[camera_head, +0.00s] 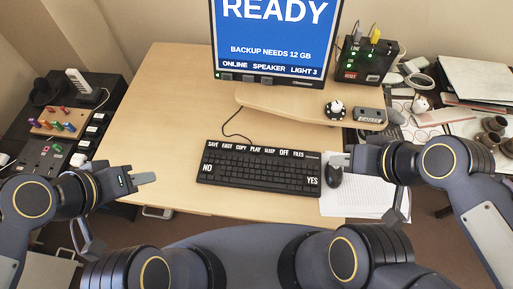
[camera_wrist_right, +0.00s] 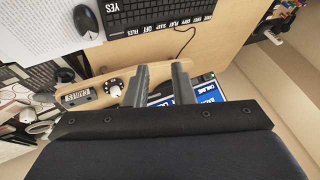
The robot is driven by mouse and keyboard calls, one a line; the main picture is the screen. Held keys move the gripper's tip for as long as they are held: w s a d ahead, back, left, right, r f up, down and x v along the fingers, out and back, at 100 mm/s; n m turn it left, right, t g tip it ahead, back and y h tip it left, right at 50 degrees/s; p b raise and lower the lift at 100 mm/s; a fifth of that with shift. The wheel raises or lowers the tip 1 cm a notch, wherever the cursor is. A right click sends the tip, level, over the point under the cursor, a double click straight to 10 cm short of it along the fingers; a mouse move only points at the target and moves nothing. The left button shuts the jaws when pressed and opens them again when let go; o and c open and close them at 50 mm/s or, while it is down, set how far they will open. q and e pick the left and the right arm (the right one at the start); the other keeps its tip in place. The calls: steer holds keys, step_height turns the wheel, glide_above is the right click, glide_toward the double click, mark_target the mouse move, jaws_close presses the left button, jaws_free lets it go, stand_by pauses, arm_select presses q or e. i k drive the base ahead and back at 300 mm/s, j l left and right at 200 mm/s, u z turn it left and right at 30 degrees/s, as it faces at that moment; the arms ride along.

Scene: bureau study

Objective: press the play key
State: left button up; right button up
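The black keyboard (camera_head: 262,172) lies on the wooden desk, with a top row of labelled keys. The row also shows upside down at the top of the right wrist view, with the play key (camera_wrist_right: 173,23) small there. My right gripper (camera_head: 336,160) is just right of the keyboard, near the mouse; its two fingers (camera_wrist_right: 160,72) stand apart with nothing between them. My left gripper (camera_head: 150,178) is left of the keyboard, over the desk's left edge; its finger gap is unclear.
A monitor (camera_head: 273,38) reading READY stands behind a wooden riser (camera_head: 285,106). A mouse (camera_head: 333,177) and papers (camera_head: 365,197) lie right of the keyboard. The desk left of the keyboard is clear.

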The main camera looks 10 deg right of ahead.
mark_target(252, 149)
steer(key=i+j+z, duration=0.1)
steer(key=j+z, duration=0.2)
steer(key=j, duration=0.6)
steer(key=j+z, duration=0.3)
steer(key=j, duration=0.65)
